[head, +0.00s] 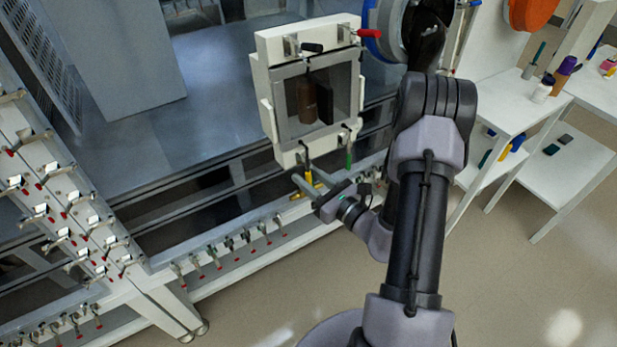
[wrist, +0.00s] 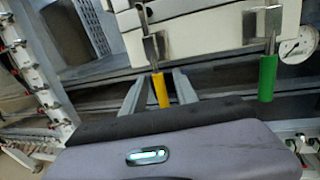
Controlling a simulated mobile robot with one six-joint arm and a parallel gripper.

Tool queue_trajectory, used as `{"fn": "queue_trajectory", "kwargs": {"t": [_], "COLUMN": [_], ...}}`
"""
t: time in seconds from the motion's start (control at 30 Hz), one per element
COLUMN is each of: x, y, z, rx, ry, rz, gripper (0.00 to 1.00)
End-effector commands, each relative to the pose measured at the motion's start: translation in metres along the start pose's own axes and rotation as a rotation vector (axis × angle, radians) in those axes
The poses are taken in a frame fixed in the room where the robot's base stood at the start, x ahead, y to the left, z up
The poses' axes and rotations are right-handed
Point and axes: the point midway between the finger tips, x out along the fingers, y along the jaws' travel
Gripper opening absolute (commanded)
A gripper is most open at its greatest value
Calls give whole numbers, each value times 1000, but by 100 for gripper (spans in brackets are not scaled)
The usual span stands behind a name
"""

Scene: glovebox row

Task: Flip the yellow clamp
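The yellow clamp (head: 308,176) is at the lower left of the white-framed window box in the head view. In the wrist view its yellow handle (wrist: 161,90) hangs down from a metal bracket on the white frame. My gripper (head: 310,181) is at this handle, its fingers apart. In the wrist view one finger of my gripper (wrist: 157,92) is on each side of the handle, with gaps visible, so it does not look gripped. Contact at the fingertips is hard to tell.
A green-handled clamp (wrist: 267,78) hangs to the right of the yellow one. A black-handled clamp (head: 312,47) and a red-handled clamp (head: 367,33) are on the top of the frame. A rail with several red-tipped clamps (head: 230,245) runs below. White tables (head: 515,105) stand right.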

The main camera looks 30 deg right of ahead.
Motion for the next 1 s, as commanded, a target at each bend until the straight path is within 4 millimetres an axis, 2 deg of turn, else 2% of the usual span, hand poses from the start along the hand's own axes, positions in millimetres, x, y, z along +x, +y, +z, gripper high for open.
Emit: {"fn": "queue_trajectory", "kwargs": {"t": [0.07, 0.23, 0.27, 1.0], "x": [0, 0, 0, -1], "y": [0, 0, 0, 0], "z": [0, 0, 0, 0], "rx": [0, 0, 0, 0], "ry": [0, 0, 0, 1], "rz": [0, 0, 0, 0], "gripper": [35, 4, 0, 0]}}
